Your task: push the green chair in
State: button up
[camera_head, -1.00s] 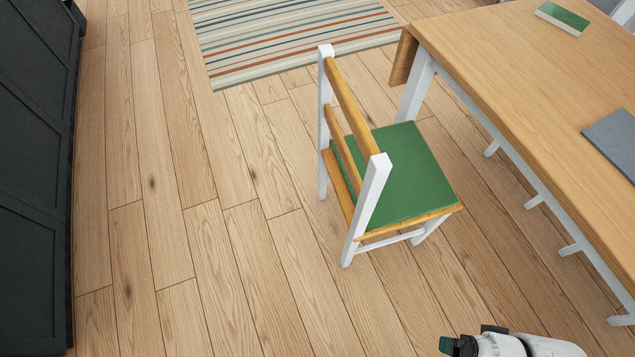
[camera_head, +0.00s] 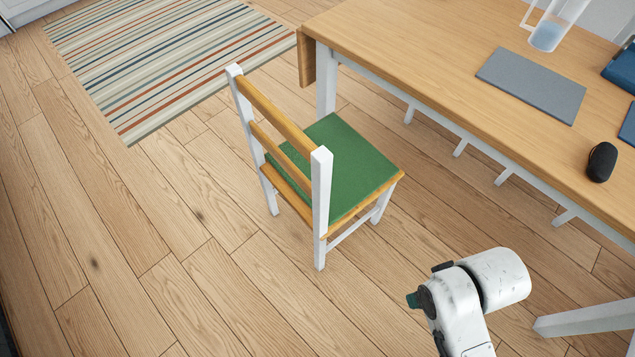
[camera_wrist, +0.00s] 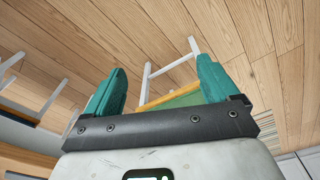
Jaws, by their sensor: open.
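The green chair (camera_head: 345,160) has a green seat, wooden slats and a white frame. It stands upright on the floor, its seat facing the wooden table (camera_head: 400,45), apart from the table's long edge. My arm is at the lower right of the head view, to the right of and nearer than the chair, not touching it. In the wrist view my gripper (camera_wrist: 160,88) shows two teal fingers spread apart with nothing held. Part of the chair (camera_wrist: 172,97) shows beyond and between the fingers, some way off.
A striped rug (camera_head: 165,60) lies at the upper left. The wooden floor left of and in front of the chair is clear. A white leg (camera_head: 585,318) stands at lower right.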

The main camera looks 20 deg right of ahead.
aim_at(327, 172)
jog(key=i+j, duration=0.15)
jog(key=j, duration=0.45)
jog(key=i+j+z, duration=0.15)
jog(key=j, duration=0.4)
jog(key=i+j, duration=0.1)
jog(key=j, duration=0.5)
jog(key=i+j+z, duration=0.15)
jog(key=j, duration=1.05)
